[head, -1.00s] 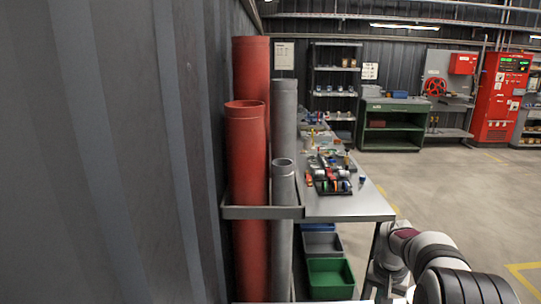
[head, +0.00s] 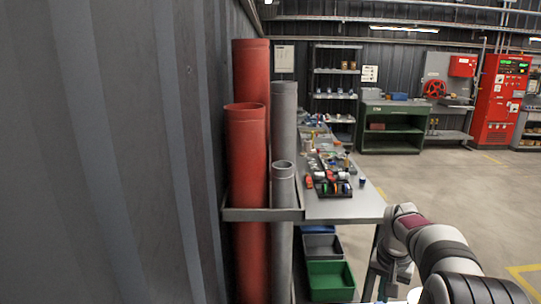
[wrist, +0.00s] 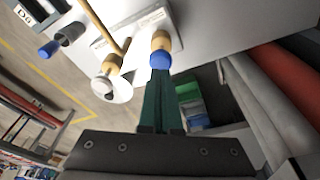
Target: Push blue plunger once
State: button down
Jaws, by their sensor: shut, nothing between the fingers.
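In the wrist view a blue plunger (wrist: 160,60) sits on the end of a tan cylinder, which stands out from a white plate (wrist: 125,28). My gripper (wrist: 161,74) has its dark green fingers together and empty. Their tips lie right at the blue end in the picture; whether they touch it I cannot tell. The head view does not show my gripper, only my arm at the lower right.
Left of the plunger in the wrist view are a tan rod with a round pale end (wrist: 103,86) and a blue-tipped grey part (wrist: 50,49). In the head view, red pipes (head: 247,150) and grey pipes stand left of the workbench (head: 345,208), with a green bin (head: 330,280) below.

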notch_tip(320, 180, up, 6)
jog(key=s+a+r+y, duration=0.1)
jog(key=s+a+r, duration=0.2)
jog(key=s+a, duration=1)
jog(key=s+a+f, duration=0.2)
jog(key=s, duration=0.5)
jog(key=s+a+f+g+y, duration=0.1)
jog(key=s+a+f, duration=0.1)
jog(key=s, duration=0.5)
jog(key=s+a+f+g, duration=0.1)
jog(key=s+a+f, duration=0.1)
jog(key=s, duration=0.5)
jog(key=shift+s+f+y, duration=0.25)
jog(key=shift+y, duration=0.15)
jog(key=shift+d, duration=0.1)
